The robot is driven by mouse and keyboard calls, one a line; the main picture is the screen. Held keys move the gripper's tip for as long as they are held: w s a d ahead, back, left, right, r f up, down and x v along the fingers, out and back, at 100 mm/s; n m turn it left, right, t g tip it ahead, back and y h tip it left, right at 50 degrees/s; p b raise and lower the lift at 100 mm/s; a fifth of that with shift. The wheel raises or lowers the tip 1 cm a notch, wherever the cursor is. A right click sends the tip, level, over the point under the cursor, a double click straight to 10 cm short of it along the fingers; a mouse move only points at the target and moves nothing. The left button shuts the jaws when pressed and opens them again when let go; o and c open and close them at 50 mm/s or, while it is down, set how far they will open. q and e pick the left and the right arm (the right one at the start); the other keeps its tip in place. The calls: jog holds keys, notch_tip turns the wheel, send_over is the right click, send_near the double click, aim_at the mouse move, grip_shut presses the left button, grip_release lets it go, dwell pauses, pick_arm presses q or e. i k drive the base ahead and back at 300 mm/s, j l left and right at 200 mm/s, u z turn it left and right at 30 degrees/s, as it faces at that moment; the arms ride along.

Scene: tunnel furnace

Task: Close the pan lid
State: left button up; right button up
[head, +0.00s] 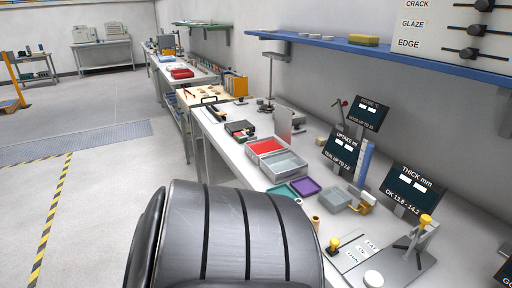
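I cannot pick out a pan and lid for certain. An upright grey panel (284,124) stands on the workbench behind a red-lined tray (266,146); whether it is a lid is unclear. A small grey-green box (336,200) with a brass-coloured piece at its right sits farther right on the bench; I cannot tell whether its top is open. Neither of my grippers shows in the head view.
The long workbench (221,130) runs along the wall under a blue shelf (325,44). A grey tray (284,165), purple tray (305,187) and dark display signs (414,187) crowd it. A large dark ribbed shape, possibly mine, hides the lower middle. Floor at left is clear.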

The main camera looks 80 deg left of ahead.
aim_at(284, 116)
jog(key=u, duration=2.6)
jog(key=i+j, duration=0.45)
jog(key=i+j+u, duration=0.05)
jog(key=i, duration=0.05)
